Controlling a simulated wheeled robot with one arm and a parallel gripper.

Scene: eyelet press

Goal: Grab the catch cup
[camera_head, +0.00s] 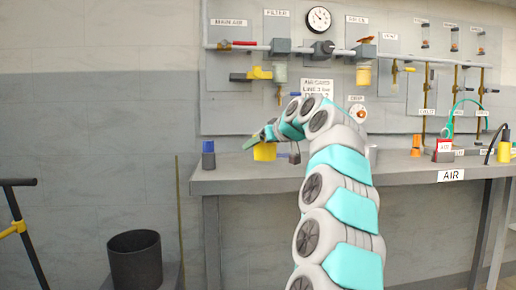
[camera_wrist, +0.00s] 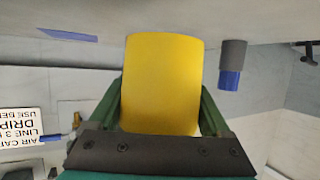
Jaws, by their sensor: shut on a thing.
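The yellow catch cup (camera_head: 264,153) is above the left part of the bench in the head view. It fills the middle of the wrist view (camera_wrist: 162,75). My gripper (camera_head: 257,146) is shut on it, with one green finger against each side of the cup in the wrist view (camera_wrist: 160,92). The cup's far side and inside are hidden. I cannot tell whether its base touches the bench.
A grey and blue piece (camera_head: 208,154) stands on the bench (camera_head: 240,180) left of the cup; it also shows in the wrist view (camera_wrist: 231,65). The pipe panel (camera_head: 230,100) rises behind.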

